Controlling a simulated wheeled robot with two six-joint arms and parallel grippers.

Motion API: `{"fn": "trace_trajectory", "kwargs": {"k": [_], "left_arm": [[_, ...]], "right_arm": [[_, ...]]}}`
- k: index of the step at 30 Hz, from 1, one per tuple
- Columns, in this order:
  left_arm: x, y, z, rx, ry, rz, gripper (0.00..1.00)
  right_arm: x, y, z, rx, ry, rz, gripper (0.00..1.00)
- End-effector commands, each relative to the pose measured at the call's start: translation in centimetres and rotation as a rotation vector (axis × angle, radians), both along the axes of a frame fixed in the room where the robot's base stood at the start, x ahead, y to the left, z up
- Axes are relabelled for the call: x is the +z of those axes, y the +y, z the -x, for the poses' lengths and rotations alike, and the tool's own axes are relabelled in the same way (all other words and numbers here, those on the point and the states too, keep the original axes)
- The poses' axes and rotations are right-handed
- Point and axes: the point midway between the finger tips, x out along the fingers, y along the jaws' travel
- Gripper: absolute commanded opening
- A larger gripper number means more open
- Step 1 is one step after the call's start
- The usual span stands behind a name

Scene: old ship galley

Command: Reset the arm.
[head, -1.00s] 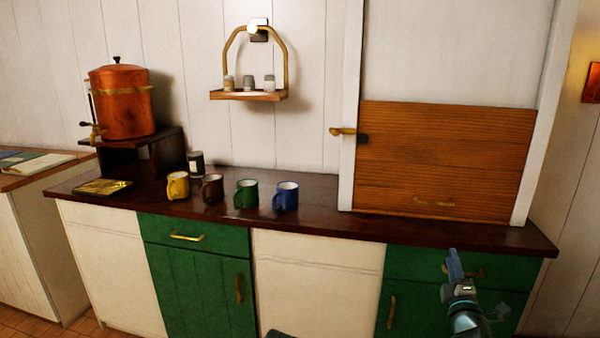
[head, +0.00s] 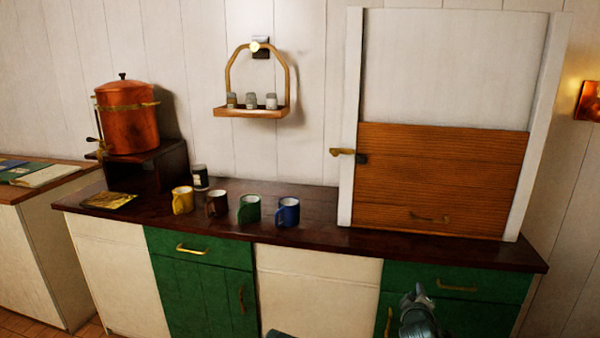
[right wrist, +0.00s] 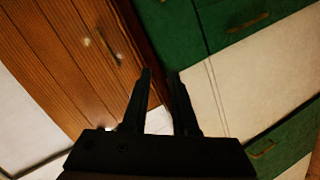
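My right gripper (head: 417,296) shows in the head view at the lower right, in front of the green cabinet front (head: 462,275) and below the counter edge. In the right wrist view its two dark fingers (right wrist: 160,75) stand apart with a gap between them and nothing held. Past the fingers, that view shows the wooden shutter (right wrist: 55,65), green fronts (right wrist: 240,20) and a pale panel (right wrist: 245,75). My left gripper is not in view.
The dark counter (head: 330,205) carries a yellow mug (head: 182,201), brown mug (head: 217,204), green mug (head: 249,210) and blue mug (head: 287,212). A copper urn (head: 128,118) stands at the left. The part-lowered shutter (head: 440,170) is at the right. Brass handles (head: 457,287) stick out below.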

Motion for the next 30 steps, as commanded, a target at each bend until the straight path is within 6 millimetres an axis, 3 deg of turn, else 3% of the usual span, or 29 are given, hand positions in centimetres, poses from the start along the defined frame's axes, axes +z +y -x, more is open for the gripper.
{"fn": "trace_trajectory", "kwargs": {"k": [1, 5, 9, 15, 18, 21, 30], "left_arm": [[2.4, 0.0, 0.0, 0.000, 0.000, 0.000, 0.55], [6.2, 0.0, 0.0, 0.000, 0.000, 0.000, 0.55], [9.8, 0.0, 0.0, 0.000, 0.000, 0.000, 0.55], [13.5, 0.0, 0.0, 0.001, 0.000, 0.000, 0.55], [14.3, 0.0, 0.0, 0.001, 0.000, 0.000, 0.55], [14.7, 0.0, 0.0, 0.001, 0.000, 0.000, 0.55], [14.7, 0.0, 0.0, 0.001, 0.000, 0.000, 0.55]], "right_arm": [[0.8, 2.1, 0.3, -0.013, 0.059, -0.073, 0.27], [-0.8, 8.0, 3.0, -0.089, 0.279, -0.293, 0.27], [-1.9, 14.9, 8.2, -0.189, 0.549, -0.471, 0.27], [-1.4, 21.9, 16.6, -0.327, 0.886, -0.573, 0.27], [-0.8, 23.7, 19.6, -0.375, 0.989, -0.579, 0.27], [-0.5, 24.6, 21.3, -0.404, 1.048, -0.577, 0.27], [-0.5, 24.9, 22.0, -0.421, 1.075, -0.576, 0.27]]}}
